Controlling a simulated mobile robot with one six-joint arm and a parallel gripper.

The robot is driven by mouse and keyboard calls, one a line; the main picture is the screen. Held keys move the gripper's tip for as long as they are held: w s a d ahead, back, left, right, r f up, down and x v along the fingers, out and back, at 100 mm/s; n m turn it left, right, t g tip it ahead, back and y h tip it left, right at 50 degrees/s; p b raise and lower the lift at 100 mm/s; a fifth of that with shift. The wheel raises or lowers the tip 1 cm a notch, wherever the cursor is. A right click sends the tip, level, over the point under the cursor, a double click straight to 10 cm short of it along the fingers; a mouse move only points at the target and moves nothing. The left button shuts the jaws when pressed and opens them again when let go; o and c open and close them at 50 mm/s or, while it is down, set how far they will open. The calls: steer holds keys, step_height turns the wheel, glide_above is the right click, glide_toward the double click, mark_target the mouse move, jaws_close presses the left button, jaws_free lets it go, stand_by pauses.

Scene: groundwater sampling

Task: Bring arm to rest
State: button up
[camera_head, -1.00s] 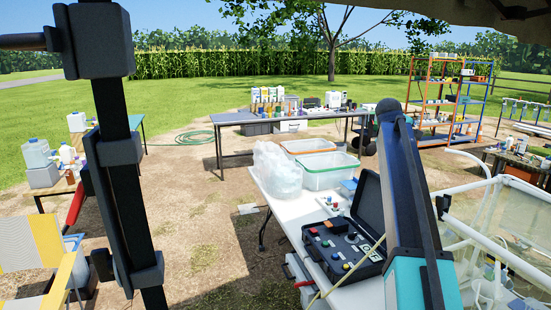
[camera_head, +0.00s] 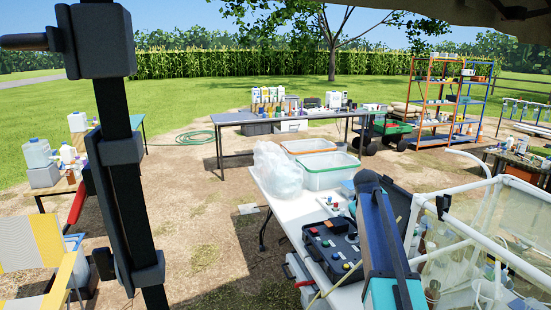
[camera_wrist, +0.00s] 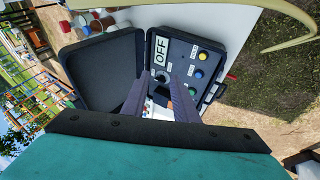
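My arm (camera_head: 385,250), with teal and dark grey parts, rises from the bottom edge in the head view, in front of the white table's right part. My gripper (camera_wrist: 160,80) shows in the wrist view as two dark fingers with a gap between them; it looks open and empty. The fingers point towards an open black case (camera_wrist: 110,70) with a control panel, an "OFF" label and coloured knobs. They appear apart from it. The case panel (camera_head: 328,245) also shows in the head view, partly hidden by my arm. My fingers cannot be made out there.
The white table (camera_head: 285,215) carries a clear plastic bag (camera_head: 277,170) and clear bins (camera_head: 328,177) behind the case. A white-framed enclosure (camera_head: 470,235) stands close on the right. A long table (camera_head: 235,118) and an orange and blue shelf (camera_head: 440,100) stand farther back.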

steer(key=s+a+f+m+g+y, duration=0.1)
steer(key=s+a+f, duration=0.5)
steer(key=f, duration=0.5)
steer(key=s+a+f+m+g+y, duration=0.1)
steer(key=s+a+f, duration=0.3)
steer(key=s+f, duration=0.6)
steer(key=s+a+f+m+g+y, duration=0.1)
steer(key=s+a+f+g, duration=0.1)
steer(key=s+a+f, duration=0.4)
steer(key=s+a+f+m+g+y, duration=0.1)
steer(key=s+a+f, duration=0.1)
steer(key=s+f, duration=0.75)
steer(key=s+f+g+b, duration=0.6)
steer(key=s+f+b, duration=0.4)
steer(key=s+f, duration=1.6)
steer(key=shift+s+d+f, duration=0.3)
steer(key=shift+s, duration=0.15)
steer(key=shift+c, duration=0.6)
